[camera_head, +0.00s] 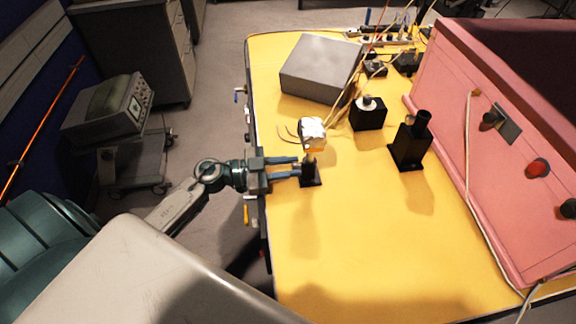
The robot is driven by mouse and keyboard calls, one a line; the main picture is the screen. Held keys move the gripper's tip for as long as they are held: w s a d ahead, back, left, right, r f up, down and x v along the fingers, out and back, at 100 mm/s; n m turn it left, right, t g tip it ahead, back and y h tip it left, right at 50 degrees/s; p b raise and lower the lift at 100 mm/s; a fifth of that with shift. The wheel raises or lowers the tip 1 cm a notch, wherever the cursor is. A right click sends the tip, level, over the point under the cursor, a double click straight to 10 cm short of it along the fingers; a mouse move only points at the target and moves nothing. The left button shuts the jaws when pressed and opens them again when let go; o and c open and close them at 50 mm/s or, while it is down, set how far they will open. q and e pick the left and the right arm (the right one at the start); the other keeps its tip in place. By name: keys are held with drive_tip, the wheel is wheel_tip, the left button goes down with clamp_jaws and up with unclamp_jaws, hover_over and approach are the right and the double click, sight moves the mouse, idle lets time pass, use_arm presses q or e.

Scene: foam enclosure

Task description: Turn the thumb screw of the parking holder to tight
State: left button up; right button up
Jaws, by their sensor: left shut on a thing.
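A small black holder (311,178) stands near the left edge of the yellow table and looks like the parking holder. A brass-coloured part (309,158) shows at its top, with a whitish block (312,130) above it. My left gripper (299,168) reaches in from the left, level with the holder's upper part. Its fingertips are at the holder's left side, shut on what seems to be the thumb screw. The screw itself is hidden between the fingertips, so its turn cannot be read. My right gripper is not in view.
A black block with a round top (369,114) and a black holder with a tube (409,150) stand to the right. A grey box (320,68) lies behind. A pink enclosure (500,150) bounds the right. The front of the yellow table (390,260) is clear.

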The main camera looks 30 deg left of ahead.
use_arm(q)
drive_tip(key=o, duration=1)
drive_tip(key=shift+s+a+f, duration=0.15)
drive_tip(key=shift+s+a, duration=0.2)
drive_tip(key=shift+a, duration=0.1)
drive_tip(key=shift+b+v, duration=1.15)
drive_tip(key=shift+v, duration=3.75)
